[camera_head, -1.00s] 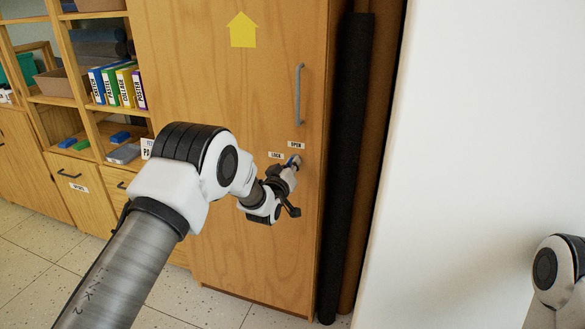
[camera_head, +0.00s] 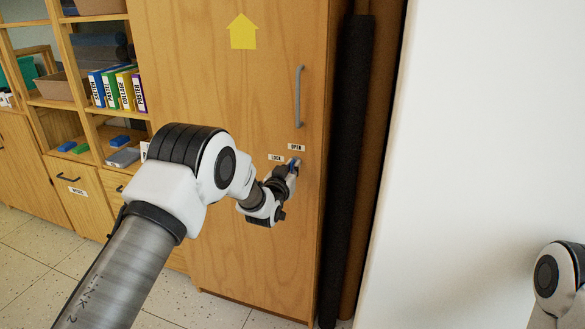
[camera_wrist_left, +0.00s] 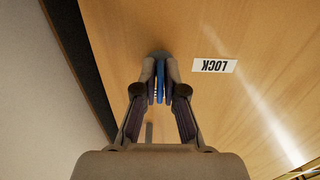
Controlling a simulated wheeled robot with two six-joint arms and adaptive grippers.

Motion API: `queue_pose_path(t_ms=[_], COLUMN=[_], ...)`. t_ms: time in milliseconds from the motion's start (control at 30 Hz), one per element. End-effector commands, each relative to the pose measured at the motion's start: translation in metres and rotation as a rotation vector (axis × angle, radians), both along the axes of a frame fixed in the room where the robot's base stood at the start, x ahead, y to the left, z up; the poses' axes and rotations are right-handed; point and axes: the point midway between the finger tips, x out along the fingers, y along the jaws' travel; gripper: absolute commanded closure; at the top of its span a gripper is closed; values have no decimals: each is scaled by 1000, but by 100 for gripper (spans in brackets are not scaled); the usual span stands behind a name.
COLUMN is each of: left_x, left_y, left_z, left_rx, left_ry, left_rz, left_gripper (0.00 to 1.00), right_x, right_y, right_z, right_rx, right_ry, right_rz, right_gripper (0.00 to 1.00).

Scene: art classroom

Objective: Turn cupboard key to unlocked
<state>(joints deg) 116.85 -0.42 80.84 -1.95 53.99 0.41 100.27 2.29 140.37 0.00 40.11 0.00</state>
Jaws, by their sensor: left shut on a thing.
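The tall wooden cupboard door (camera_head: 240,120) fills the middle of the head view. A LOCK label (camera_head: 276,157) and an OPEN label (camera_head: 296,147) are on it by the keyhole. My left gripper (camera_head: 293,168) is at the lock, just below the OPEN label. In the left wrist view, my left gripper (camera_wrist_left: 160,82) is shut on a blue key (camera_wrist_left: 160,83), pinched between both fingertips against a dark round lock (camera_wrist_left: 159,56). The LOCK label (camera_wrist_left: 214,65) shows upside down to the right there. The fingers hide much of the key. My right gripper is out of view.
A grey vertical handle (camera_head: 299,96) is above the lock. Dark and brown rolls (camera_head: 350,160) stand right of the cupboard, beside a white wall (camera_head: 470,130). Open shelves (camera_head: 85,102) with coloured binders are at left. The lower door is clear.

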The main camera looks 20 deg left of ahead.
Motion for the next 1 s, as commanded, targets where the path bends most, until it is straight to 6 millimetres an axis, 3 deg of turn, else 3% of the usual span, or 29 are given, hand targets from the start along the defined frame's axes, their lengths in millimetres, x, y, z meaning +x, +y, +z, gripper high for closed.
queue_pose_path(t_ms=[233, 300, 667, 767, 1000], left_x=[0, 0, -3, -15, -76], left_y=[0, 0, 0, 1, 3], left_z=[0, 0, 0, 0, 0], left_rx=[0, -1, -1, -1, -1], left_ry=[0, 0, -1, 2, 3], left_rz=[0, 0, 0, 0, 0], left_gripper=[100, 70, 69, 69, 69], right_x=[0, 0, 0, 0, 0], right_y=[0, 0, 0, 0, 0], right_z=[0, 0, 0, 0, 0], right_rx=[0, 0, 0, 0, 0], right_ry=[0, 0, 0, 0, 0], right_rz=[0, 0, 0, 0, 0], right_gripper=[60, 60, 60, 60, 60])
